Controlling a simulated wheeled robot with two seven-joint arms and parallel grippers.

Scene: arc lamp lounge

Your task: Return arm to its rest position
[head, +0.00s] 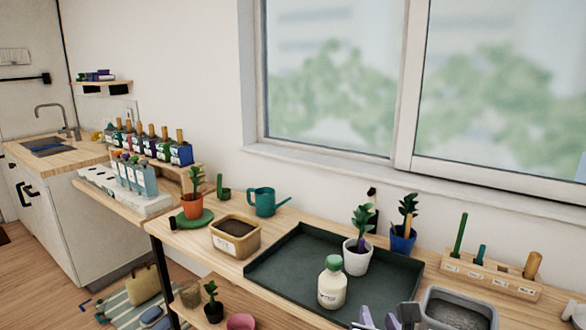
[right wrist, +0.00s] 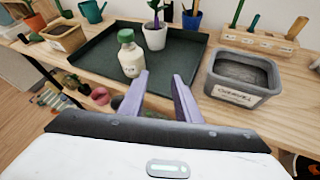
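My right gripper (head: 380,317) shows at the bottom edge of the head view, in front of the dark tray. In the right wrist view its two purple fingers (right wrist: 160,82) stand apart with nothing between them. A white bottle with a green cap (head: 332,286) stands upright on the dark green tray (head: 285,262). In the right wrist view the bottle (right wrist: 130,58) is just beyond the left finger, and I see no grip on it. My left gripper is in neither view.
The tray also bears a white plant pot (head: 356,262). A grey bin (head: 458,310) stands close on the right, with a tool rack (head: 490,275) behind it. A tan container (head: 235,240) and a teal watering can (head: 263,203) stand left. A window is behind.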

